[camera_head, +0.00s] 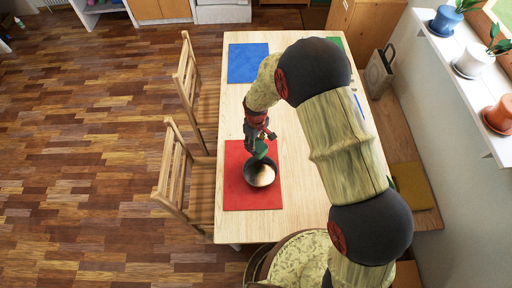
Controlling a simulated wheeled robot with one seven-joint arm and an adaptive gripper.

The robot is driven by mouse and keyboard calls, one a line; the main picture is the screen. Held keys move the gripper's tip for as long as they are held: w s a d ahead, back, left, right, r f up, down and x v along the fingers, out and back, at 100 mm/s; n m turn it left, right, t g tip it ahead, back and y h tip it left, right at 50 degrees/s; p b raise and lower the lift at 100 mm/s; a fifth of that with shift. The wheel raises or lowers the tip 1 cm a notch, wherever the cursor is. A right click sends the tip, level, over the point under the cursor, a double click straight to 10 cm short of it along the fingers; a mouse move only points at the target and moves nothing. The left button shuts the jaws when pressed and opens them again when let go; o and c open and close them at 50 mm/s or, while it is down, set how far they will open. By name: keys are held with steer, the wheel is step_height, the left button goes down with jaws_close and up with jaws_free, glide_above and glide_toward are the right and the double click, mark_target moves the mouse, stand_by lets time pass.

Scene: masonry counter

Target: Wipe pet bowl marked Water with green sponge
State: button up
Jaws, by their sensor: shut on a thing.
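A dark round pet bowl (262,173) with a pale inside sits on the red mat (240,195) on the wooden table. No marking on the bowl can be read from here. My gripper (257,143) is at the far side of the bowl, pointing down. It is shut on the green sponge (260,150), which is at or just above the bowl's far rim. I cannot tell whether the sponge touches the bowl.
A blue mat (248,63) lies at the table's far left, and a green mat (336,42) is partly hidden by my arm. Two wooden chairs (182,180) stand along the left side. Potted plants (475,62) line the right shelf.

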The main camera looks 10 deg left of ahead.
steer(key=shift+s+r, duration=0.1)
steer(key=shift+r, duration=0.3)
steer(key=shift+w+r+p, duration=0.2)
steer(key=shift+r+p, duration=0.05)
steer(key=shift+p, duration=0.1)
steer(key=shift+s+r+p, duration=0.1)
steer(key=shift+r+p, duration=0.7)
steer(key=shift+r, duration=1)
